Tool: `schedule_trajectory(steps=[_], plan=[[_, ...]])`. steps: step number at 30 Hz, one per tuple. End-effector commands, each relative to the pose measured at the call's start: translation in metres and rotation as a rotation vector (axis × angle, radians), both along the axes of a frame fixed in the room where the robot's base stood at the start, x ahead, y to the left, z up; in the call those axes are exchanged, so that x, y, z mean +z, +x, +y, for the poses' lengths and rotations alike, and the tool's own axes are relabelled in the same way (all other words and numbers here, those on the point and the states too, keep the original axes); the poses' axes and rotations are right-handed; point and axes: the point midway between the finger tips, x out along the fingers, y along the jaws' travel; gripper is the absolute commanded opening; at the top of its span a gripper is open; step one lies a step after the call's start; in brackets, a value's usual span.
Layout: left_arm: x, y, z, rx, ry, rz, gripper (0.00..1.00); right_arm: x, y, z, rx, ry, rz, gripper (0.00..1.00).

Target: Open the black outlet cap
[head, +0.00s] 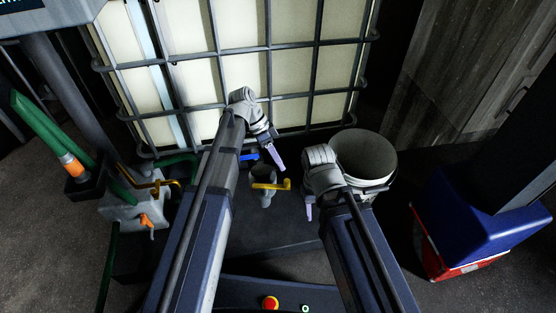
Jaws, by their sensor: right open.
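A dark grey outlet fitting (264,173) sits low in front of the caged tank, between my two arms. A yellow lever (271,186) crosses it. The round end (266,201) below the lever looks like the black outlet cap, but it is small and dark. My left gripper (279,160) is just above and right of the fitting, with its pale purple fingertip pointing down; its opening is unclear. My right gripper (308,211) is open and empty, right of the fitting and apart from it, pointing down.
The white tank in a metal cage (236,70) stands behind. A grey bucket (364,158) is right of my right gripper. A grey box with yellow and orange handles (122,207) is at left. A blue and red container (470,225) is at right.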

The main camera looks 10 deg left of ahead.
Motion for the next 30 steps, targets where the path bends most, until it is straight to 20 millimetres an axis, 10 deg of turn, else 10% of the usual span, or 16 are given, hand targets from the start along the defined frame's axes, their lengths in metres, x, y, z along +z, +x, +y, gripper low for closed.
schedule_trajectory(steps=[7,30], plan=[[0.0,0.0001,0.0002,0.0,0.0,0.0,0.0,0.0,0.0,0.0,0.0,0.0,0.0,0.5],[-0.0001,0.0001,0.0004,0.0,0.0,0.0,0.0,-0.0001,0.0,0.0,0.0,0.0,0.0,0.5]])
